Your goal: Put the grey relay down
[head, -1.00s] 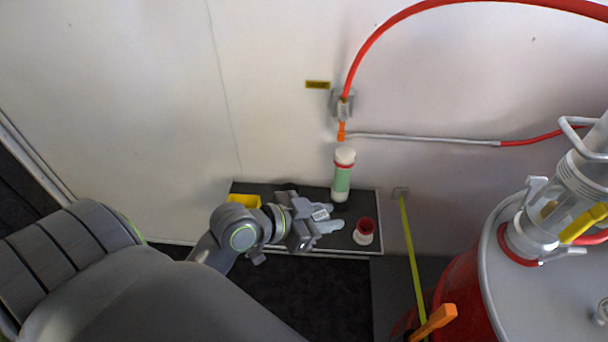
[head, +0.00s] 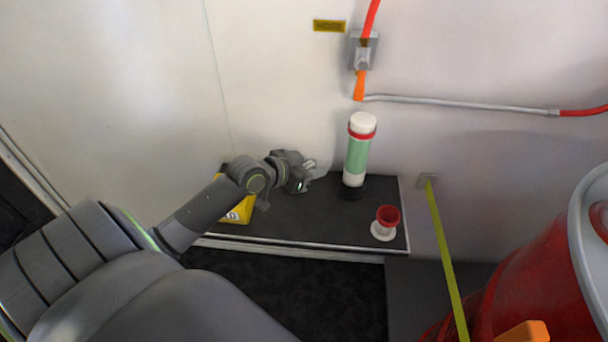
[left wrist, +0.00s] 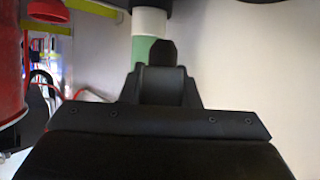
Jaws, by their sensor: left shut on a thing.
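My left gripper (head: 310,176) is over the back middle of the dark shelf (head: 290,222), close to the wall and left of the green and white cylinder (head: 357,152). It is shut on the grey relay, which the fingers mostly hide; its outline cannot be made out. I cannot tell whether the relay touches the shelf. In the left wrist view the dark gripper body (left wrist: 163,85) fills the lower middle, and the relay cannot be picked out there. My right gripper is not in view.
A red and white cup-shaped piece (head: 385,222) stands at the shelf's right end. A yellow box (head: 238,208) lies at its left, partly behind my arm. A yellow strap (head: 446,255) and a red tank (head: 545,270) are to the right. The shelf's front middle is clear.

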